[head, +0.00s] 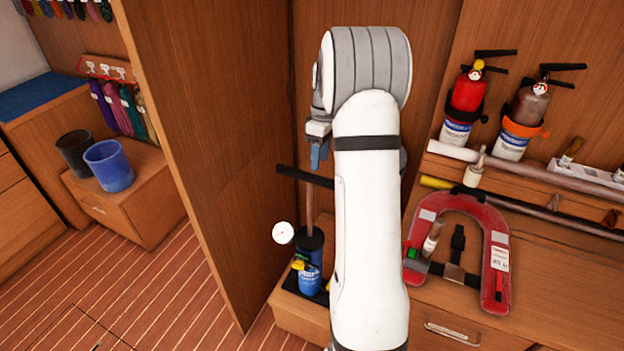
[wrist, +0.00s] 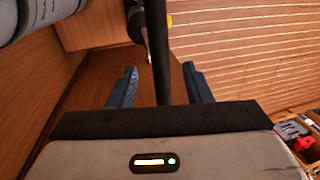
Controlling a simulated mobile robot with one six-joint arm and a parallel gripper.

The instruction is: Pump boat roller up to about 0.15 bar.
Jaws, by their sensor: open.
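The pump (head: 312,268) is a blue upright cylinder with a black top, standing on a low wooden ledge. Its black crossbar handle (head: 290,174) sits high above the body on a bare brown rod (head: 309,205). A white round gauge (head: 283,232) is at the pump's left; its reading is too small to tell. My gripper (head: 318,158) is open, just above the handle. In the wrist view the black bar of the handle runs between the two blue fingers of my gripper (wrist: 160,86), with gaps on both sides. I cannot make out the boat roller in either view.
A tall wooden panel (head: 200,130) stands left of the pump. A red horseshoe-shaped vest (head: 497,255) lies on the bench at right, below two fire extinguishers (head: 466,100). Two buckets (head: 108,165) stand far left. The striped floor at front left is clear.

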